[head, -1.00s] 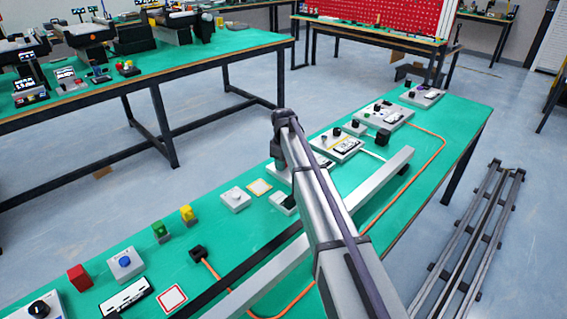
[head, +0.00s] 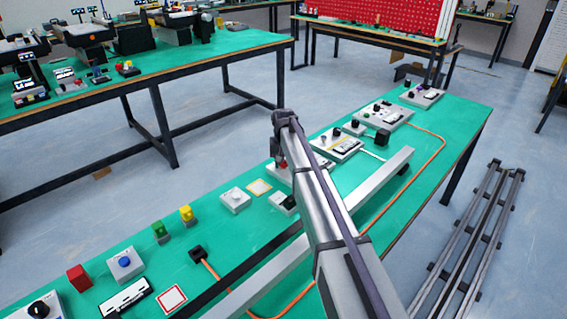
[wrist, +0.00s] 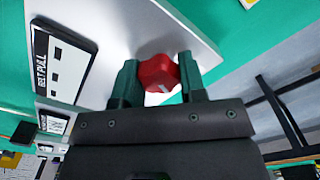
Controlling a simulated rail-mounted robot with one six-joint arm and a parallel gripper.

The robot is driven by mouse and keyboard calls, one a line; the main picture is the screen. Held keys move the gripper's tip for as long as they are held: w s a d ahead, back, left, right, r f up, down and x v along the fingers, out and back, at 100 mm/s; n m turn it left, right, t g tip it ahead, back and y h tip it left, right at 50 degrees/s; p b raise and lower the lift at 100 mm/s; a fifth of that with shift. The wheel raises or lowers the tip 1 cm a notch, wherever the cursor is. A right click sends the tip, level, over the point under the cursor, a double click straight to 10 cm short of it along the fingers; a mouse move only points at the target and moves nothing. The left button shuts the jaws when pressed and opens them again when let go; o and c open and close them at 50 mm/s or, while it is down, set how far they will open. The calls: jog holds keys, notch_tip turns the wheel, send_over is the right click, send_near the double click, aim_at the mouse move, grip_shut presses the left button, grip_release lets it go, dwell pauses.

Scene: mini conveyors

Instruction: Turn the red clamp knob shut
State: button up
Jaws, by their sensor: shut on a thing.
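The red clamp knob (wrist: 157,71) is in the upper middle of the wrist view, on a pale base plate (wrist: 178,22). A short white mark shows on it. My gripper (wrist: 159,80) has one dark green finger on each side of the knob and is shut on it. In the head view, a bit of the red knob (head: 283,163) shows beside my arm. The arm hides most of the plate and the fingers there.
A "BELT PULL" label panel (wrist: 60,63) lies beside the knob. In the head view, a white button box (head: 235,199) and switch plates (head: 337,144) line the green bench. A long grey rail (head: 265,278) and an orange cable (head: 440,150) run along it.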

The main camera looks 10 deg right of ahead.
jog(key=shift+m, duration=1.6)
jog(key=o, duration=0.9)
jog(key=shift+o, duration=0.2)
jog(key=shift+r, duration=0.1)
notch_tip(320, 180, up, 11)
jog(key=p, duration=1.1)
jog(key=shift+f, duration=0.2)
